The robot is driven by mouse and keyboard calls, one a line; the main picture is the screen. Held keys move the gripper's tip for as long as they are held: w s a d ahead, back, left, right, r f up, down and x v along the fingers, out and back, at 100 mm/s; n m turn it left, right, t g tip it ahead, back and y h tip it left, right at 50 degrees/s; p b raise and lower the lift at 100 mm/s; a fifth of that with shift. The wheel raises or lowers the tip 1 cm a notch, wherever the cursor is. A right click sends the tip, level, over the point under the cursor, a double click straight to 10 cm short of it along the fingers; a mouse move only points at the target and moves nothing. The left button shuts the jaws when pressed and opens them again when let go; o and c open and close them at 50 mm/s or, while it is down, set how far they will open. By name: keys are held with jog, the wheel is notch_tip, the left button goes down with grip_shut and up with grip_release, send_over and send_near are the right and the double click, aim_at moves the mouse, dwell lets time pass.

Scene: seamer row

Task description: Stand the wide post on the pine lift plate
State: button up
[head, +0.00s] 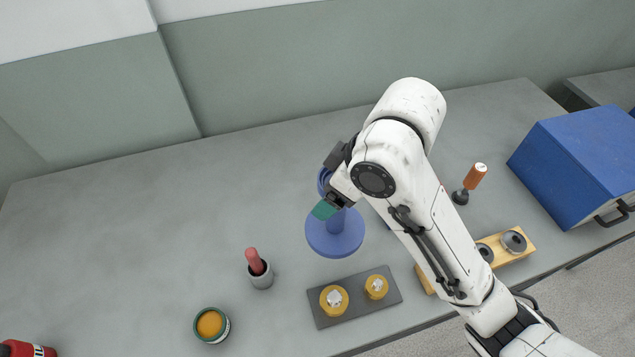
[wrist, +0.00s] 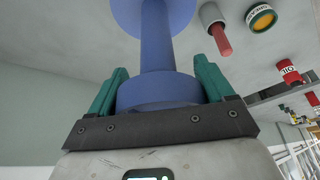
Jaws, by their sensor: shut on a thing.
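The blue wide post (head: 336,236) has a broad round disc at its lower end, a narrower stem and a ring-like upper end. My gripper (head: 328,205), with green fingers, is shut on its upper end. In the wrist view the blue collar (wrist: 160,92) sits between my two fingers (wrist: 162,85), with the stem and disc beyond. The post looks about upright; I cannot tell whether its disc touches the bench. A pine-coloured board (head: 524,239) lies at the right, partly hidden by my arm, bearing grey round pieces (head: 513,241).
A dark grey plate (head: 349,314) with two yellow pieces lies in front of the post. A grey cup with a red stick (head: 260,272) and a tin with orange contents (head: 211,325) stand left. An orange-handled tool (head: 474,177) and blue box (head: 575,165) are right.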

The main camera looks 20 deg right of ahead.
jog(key=w+a+f+b, duration=0.2)
jog(key=w+f+b, duration=0.3)
jog(key=w+f, duration=0.7)
jog(key=shift+f, duration=0.15)
dwell(0.4)
jog(key=o, duration=1.4)
jog(key=shift+f, duration=0.15)
jog(key=p+v, duration=0.2)
jog(key=v, duration=1)
jog(key=shift+p, duration=0.3)
